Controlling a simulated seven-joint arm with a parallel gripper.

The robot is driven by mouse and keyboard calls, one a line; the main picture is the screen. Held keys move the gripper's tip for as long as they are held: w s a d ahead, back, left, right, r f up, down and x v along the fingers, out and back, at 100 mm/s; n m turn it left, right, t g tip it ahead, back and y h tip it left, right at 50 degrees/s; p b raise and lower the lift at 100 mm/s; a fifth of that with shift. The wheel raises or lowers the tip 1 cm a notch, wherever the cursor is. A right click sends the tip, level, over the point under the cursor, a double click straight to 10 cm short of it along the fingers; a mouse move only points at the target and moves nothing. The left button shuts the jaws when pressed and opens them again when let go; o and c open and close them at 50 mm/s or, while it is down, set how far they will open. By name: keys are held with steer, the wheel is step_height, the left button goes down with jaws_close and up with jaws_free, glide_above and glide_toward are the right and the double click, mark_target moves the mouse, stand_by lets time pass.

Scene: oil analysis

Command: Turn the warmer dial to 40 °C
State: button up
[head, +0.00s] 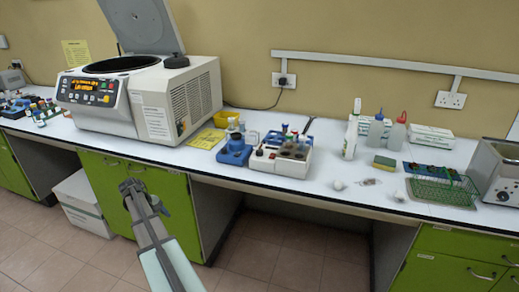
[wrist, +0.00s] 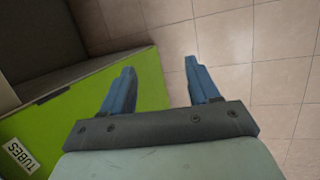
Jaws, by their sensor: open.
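My gripper (head: 132,186) is open and empty in front of the green cabinets, below the bench top. In the wrist view its two blue fingers (wrist: 159,68) are spread wide, with a green cabinet front and floor tiles behind them. A white and blue block unit (head: 281,157) with dark round wells stands mid-bench. A metal box unit (head: 497,172) with a dark round knob (head: 503,196) on its front stands at the right edge, partly cut off. No label shows which of these is the warmer, and no temperature marks are readable. My gripper is apart from both.
A large centrifuge (head: 145,95) with its lid raised stands on the left of the bench. A blue holder (head: 234,152), bottles (head: 396,132) and a green wire rack (head: 441,190) stand along the bench. The floor in front is clear.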

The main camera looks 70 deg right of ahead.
steer(key=s+d+r+m+h, duration=0.1)
steer(key=s+d+r, duration=0.2)
steer(key=d+r, duration=1.3)
steer(key=m+t+y, duration=0.3)
steer(key=m+y, duration=0.1)
steer(key=m, duration=0.3)
glide_toward(260, 150)
step_height(260, 150, down, 9)
steer(key=shift+a, duration=0.15)
steer(key=c, duration=1)
